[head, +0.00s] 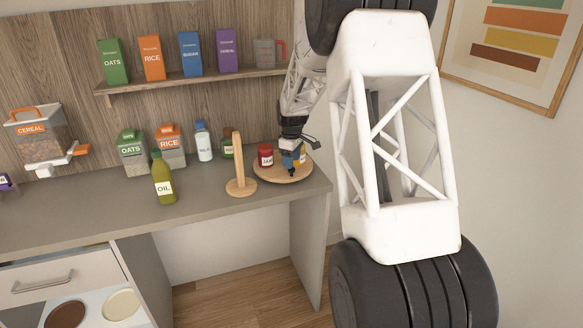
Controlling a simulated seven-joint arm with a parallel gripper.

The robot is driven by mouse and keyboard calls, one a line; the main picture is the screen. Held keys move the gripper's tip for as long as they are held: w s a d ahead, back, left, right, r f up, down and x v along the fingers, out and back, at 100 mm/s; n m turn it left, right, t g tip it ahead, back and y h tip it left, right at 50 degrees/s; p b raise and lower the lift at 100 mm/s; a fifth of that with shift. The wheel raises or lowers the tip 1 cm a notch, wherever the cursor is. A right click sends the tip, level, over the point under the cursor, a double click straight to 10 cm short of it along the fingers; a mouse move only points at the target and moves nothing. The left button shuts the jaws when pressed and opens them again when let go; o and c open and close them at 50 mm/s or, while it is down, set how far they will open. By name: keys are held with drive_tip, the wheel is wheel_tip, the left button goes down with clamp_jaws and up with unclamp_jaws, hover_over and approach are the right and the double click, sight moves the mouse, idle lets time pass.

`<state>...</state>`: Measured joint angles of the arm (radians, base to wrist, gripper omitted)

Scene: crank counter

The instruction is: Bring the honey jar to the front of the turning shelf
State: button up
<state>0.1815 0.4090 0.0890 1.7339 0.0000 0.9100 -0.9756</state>
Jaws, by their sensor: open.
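The turning shelf (268,176) is a round wooden disc near the right end of the counter. A jar with a red body and pale label (265,154) stands on its left side. A small yellow-amber thing (303,157) shows at the right, partly hidden behind my gripper; it may be the honey jar, but I cannot read a label. My gripper (291,166) is open and points down over the middle of the shelf, close beside the amber thing. Dark and blue parts show at its end. Whether the fingers touch anything is too small to tell.
A wooden post on a round base (241,187) stands just left of the shelf. A wall shelf (190,83) hangs above. The front counter strip is clear.

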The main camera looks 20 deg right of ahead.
sight(278, 173)
drive_tip(key=shift+f, duration=1.7)
clamp_jaws()
